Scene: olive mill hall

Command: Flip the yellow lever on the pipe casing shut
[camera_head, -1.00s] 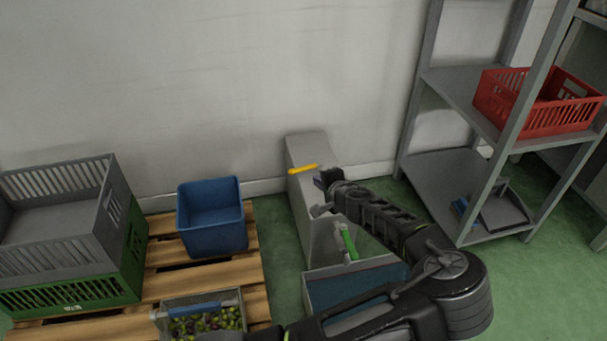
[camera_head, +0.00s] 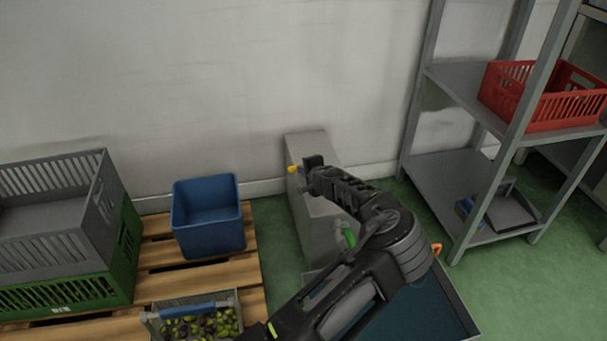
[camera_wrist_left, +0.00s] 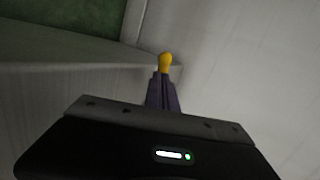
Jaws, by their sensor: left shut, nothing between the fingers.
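The yellow lever (camera_head: 293,169) is on the grey pipe casing (camera_head: 312,225) that stands against the wall. Only a short yellow end of it shows in the head view; the rest is hidden or turned away. My left gripper (camera_head: 307,168) is shut and empty, right beside the lever at the casing's upper part. In the left wrist view the yellow lever end (camera_wrist_left: 165,63) shows just beyond the tips of the closed fingers (camera_wrist_left: 162,88). I cannot tell whether they touch. My right gripper is not in view.
To the left, a pallet (camera_head: 185,277) carries a blue bin (camera_head: 208,215), crates and an olive box. A shelf (camera_head: 450,165) with a red crate (camera_head: 545,95) stands right.

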